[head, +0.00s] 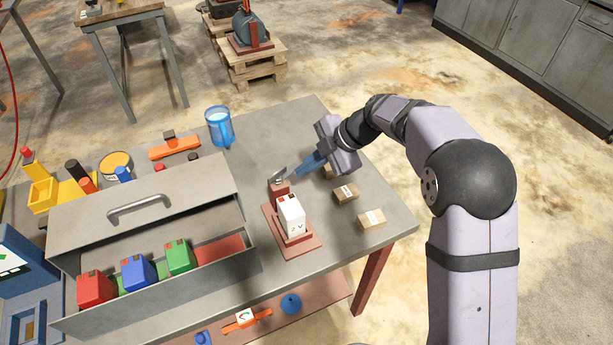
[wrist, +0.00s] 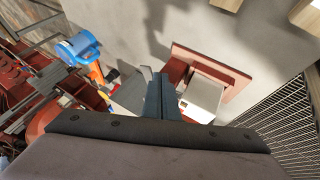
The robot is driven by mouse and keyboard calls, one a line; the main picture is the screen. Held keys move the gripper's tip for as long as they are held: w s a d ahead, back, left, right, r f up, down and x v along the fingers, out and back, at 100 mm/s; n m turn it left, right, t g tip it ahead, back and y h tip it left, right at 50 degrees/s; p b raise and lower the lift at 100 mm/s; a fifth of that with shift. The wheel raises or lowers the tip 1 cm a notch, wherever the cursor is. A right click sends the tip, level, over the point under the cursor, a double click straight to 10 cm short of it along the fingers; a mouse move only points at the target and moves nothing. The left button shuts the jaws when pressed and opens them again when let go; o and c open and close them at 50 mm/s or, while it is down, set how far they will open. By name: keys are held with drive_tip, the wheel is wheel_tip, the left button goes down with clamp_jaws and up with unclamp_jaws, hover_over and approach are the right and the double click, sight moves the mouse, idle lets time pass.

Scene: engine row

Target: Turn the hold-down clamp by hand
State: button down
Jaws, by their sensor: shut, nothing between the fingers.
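The hold-down clamp is a red block (head: 280,188) with a grey lever (head: 278,174) on top, in the head view. It stands at the back end of a red base plate (head: 301,252), against a white box (head: 291,216) on that plate. My gripper (head: 303,169) has blue fingers, shut and empty, just right of the lever. I cannot tell from the head view whether they touch it. In the wrist view the fingers (wrist: 161,98) lie beside the red block (wrist: 174,72) and the white box (wrist: 203,96), and partly hide the clamp.
Small cardboard boxes (head: 371,218) lie right of the plate. A blue cup (head: 219,127) stands at the back of the table. An open grey toolbox (head: 150,240) with red, blue and green blocks fills the left. The table (head: 275,125) is clear behind the clamp.

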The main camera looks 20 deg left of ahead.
sight(296, 163)
drive_tip(key=w+a+b, duration=0.2)
drive_tip(key=b, duration=0.2)
drive_tip(key=shift+a+f+b, duration=0.1)
drive_tip(key=shift+a+b, duration=0.1)
drive_tip(key=shift+b, duration=0.1)
drive_tip(key=shift+w+a, duration=0.2)
drive_tip(key=shift+w+a+n+g, duration=0.15)
drive_tip(key=shift+a+n+g, duration=0.2)
drive_tip(key=shift+n+g, duration=0.65)
drive_tip(key=shift+n, duration=0.6)
drive_tip(key=a+p, duration=0.4)
drive_tip(key=shift+a, duration=0.1)
drive_tip(key=shift+a+p, duration=0.2)
drive_tip(key=shift+p, duration=0.35)
